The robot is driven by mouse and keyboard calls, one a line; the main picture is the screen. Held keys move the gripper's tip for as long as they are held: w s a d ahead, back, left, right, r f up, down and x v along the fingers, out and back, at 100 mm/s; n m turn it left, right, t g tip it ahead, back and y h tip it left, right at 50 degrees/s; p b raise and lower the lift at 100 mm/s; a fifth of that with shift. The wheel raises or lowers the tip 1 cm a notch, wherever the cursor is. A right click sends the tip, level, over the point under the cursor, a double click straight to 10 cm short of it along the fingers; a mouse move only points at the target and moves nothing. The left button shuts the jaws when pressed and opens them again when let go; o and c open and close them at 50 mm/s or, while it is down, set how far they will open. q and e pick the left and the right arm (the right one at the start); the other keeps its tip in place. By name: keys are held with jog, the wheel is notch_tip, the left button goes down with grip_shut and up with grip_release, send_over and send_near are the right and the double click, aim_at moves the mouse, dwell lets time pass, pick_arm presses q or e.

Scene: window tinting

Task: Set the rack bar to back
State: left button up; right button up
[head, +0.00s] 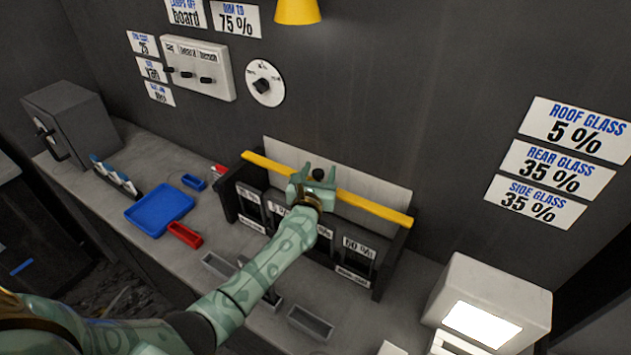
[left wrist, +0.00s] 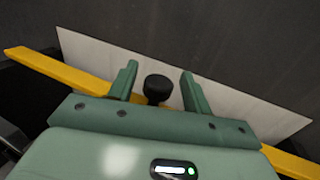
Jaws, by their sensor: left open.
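The rack (head: 379,269) is a dark stand on the bench with labelled slots, one reading 60 %. Its yellow bar (head: 373,206) runs along the top, with a black knob (head: 318,174) near its middle. My left gripper (head: 312,172) is at the bar, its fingers open. In the left wrist view the black knob (left wrist: 158,88) stands between the two fingertips (left wrist: 158,80), with a gap on each side. The yellow bar (left wrist: 62,78) passes behind and under the gripper. My arm hides part of the rack's front. My right gripper is not in view.
A pale panel (head: 392,190) stands behind the bar against the dark wall. A blue tray (head: 160,208), a red tray (head: 184,236) and grey trays (head: 310,322) lie on the bench. A white box (head: 520,300) with a lit screen stands at right.

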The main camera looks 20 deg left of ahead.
pick_arm(q)
jog(key=s+d, duration=0.3)
jog(key=s, duration=1.2)
jog(key=shift+s+p, duration=0.35)
jog(key=shift+p, duration=0.1)
